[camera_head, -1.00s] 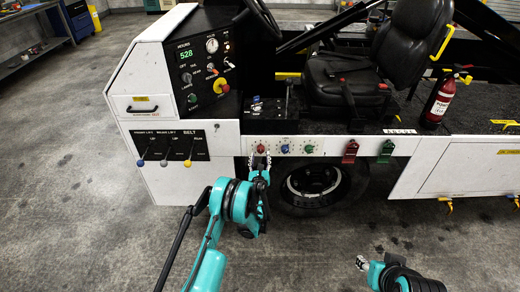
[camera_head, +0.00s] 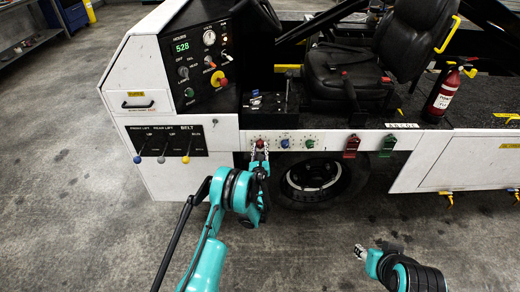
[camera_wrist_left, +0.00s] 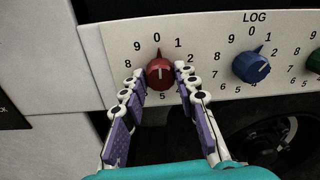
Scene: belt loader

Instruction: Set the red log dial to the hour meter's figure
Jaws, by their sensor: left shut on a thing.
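The hour meter (camera_head: 181,48) on the loader's black panel shows 528 in green. The red log dial (camera_wrist_left: 159,74) is the leftmost of three dials on the white LOG plate. Its pointer points up at the 0. My left gripper (camera_head: 260,148) is at the red dial, with its two fingers on either side of it, shut on it; the wrist view shows the fingertips (camera_wrist_left: 158,80) at its lower left and right. The blue dial (camera_wrist_left: 251,65) and green dial (camera_head: 310,143) are to its right. My right gripper (camera_head: 360,252) is low over the floor, apart from the loader.
Red (camera_head: 352,146) and green (camera_head: 388,146) fittings hang on the white side panel to the right. Three belt and lift levers (camera_head: 162,156) stick out at left. A black tyre (camera_head: 345,185) is under the dials. The floor in front is clear.

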